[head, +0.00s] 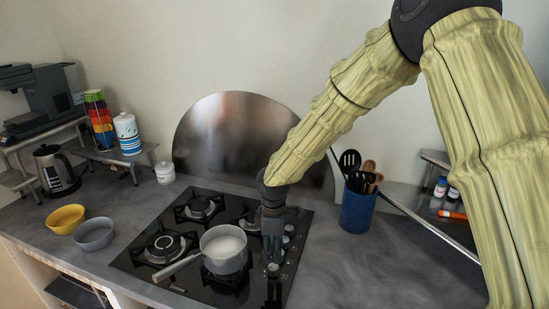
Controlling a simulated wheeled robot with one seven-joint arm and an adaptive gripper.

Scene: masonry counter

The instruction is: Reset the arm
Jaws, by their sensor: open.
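My gripper (272,250) hangs down over the right side of the black gas hob (145,256), close to its control knobs. It is open, and I see nothing between its fingers, though they are small and dark against the hob. My arm reaches in from the upper right. A saucepan (226,262) with pale contents stands on the front burner just left of my gripper, its handle pointing to the lower left. I cannot tell whether the gripper touches a knob (273,270).
A blue utensil pot (357,211) stands right of the hob. A yellow bowl (65,219) and a grey bowl (94,234) sit at the left, near a kettle (55,170). A round metal splashback (222,135) stands behind.

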